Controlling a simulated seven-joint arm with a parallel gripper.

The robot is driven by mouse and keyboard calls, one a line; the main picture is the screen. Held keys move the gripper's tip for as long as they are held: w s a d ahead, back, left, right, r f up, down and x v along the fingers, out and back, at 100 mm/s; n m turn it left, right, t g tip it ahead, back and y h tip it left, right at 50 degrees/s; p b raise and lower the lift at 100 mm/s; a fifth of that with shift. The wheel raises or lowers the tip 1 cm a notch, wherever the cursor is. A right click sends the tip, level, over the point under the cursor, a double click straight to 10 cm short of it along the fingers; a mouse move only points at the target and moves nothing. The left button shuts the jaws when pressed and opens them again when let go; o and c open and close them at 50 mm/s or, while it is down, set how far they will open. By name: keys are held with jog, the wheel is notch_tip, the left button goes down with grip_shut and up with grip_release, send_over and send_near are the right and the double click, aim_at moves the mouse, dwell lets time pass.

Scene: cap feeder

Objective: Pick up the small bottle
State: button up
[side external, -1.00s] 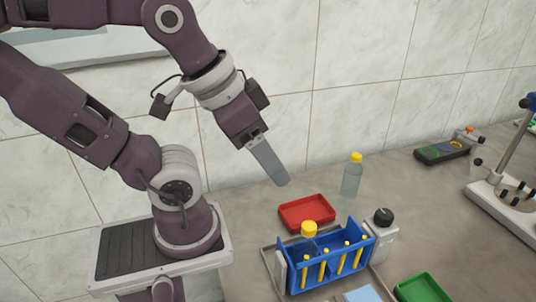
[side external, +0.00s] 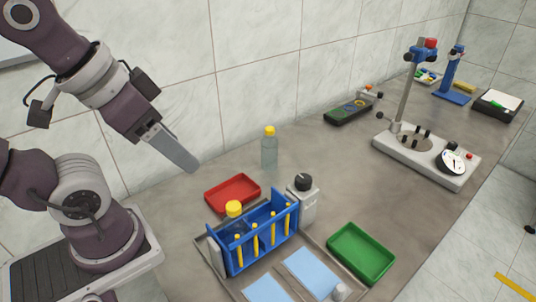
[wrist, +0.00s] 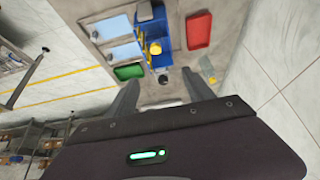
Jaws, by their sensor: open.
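My gripper (side external: 190,166) is above the counter, left of the clear bottle and apart from all three. In the wrist view its fingers (wrist: 163,94) are spread, with nothing between them.
A red tray (side external: 210,198) lies behind the rack, and a green tray (side external: 360,252) lies to the right. A metal tray (side external: 322,252) holds light blue pads. A stand with a dial (side external: 428,160) and a dark meter (side external: 348,108) are farther back. The tiled wall runs close behind.

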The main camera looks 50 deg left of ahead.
jog(key=shift+o, duration=0.2)
jog(key=o, duration=0.3)
